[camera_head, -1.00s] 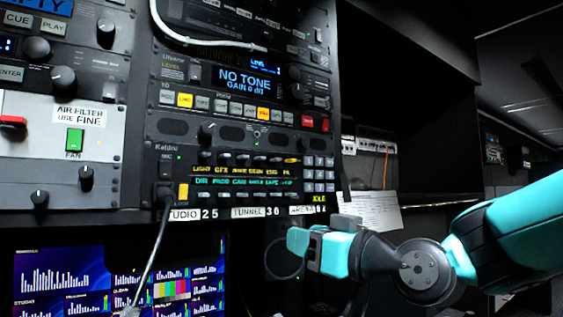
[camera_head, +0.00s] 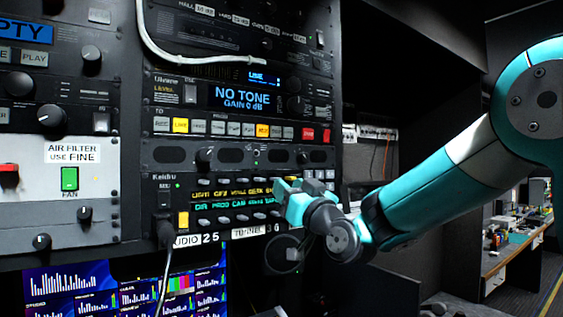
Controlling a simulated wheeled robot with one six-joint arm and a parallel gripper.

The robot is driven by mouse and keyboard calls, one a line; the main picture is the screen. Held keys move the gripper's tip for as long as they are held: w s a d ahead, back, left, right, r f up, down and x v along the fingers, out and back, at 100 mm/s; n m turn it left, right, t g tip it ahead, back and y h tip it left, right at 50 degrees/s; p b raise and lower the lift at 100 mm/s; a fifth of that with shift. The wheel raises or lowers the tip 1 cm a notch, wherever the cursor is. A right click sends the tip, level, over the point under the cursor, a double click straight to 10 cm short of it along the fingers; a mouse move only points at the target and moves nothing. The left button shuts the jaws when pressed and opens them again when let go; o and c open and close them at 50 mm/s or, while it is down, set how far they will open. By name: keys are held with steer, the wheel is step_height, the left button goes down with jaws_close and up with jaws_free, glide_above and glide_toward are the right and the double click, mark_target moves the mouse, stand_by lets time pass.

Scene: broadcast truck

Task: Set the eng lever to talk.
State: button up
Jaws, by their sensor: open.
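The black intercom panel (camera_head: 166,230) shows low in the rack in the head view, with two rows of lit labels, yellow above green. Small grey levers stand in a row under the green labels. My gripper (camera_head: 284,188) is open and empty. Its fingertips are in front of the panel's right part and cover the right ends of both label rows. The eng label and its lever cannot be made out clearly; they appear to be at or behind the fingertips. I cannot tell the lever's position or whether my gripper touches it.
Below are monitors (camera_head: 75,285) with bar graphs. Above is the NO TONE unit (camera_head: 241,97) with lit buttons. A white cable (camera_head: 150,45) loops across the upper rack. A workbench (camera_head: 508,250) stands far right.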

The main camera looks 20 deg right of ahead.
mark_target(273, 178)
steer(key=p+x, duration=0.2)
steer(key=x, duration=0.2)
jaws_close()
steer(key=t+b, duration=0.1)
steer(key=b, duration=0.5)
steer(key=f+t+b, duration=0.1)
steer(key=t+b, duration=0.1)
steer(key=b, duration=0.4)
steer(key=f+t+y+b, duration=0.1)
steer(key=b, duration=0.6)
steer(key=shift+w+t, duration=0.25)
steer(key=shift+t, duration=0.15)
steer(key=shift+r, duration=0.1)
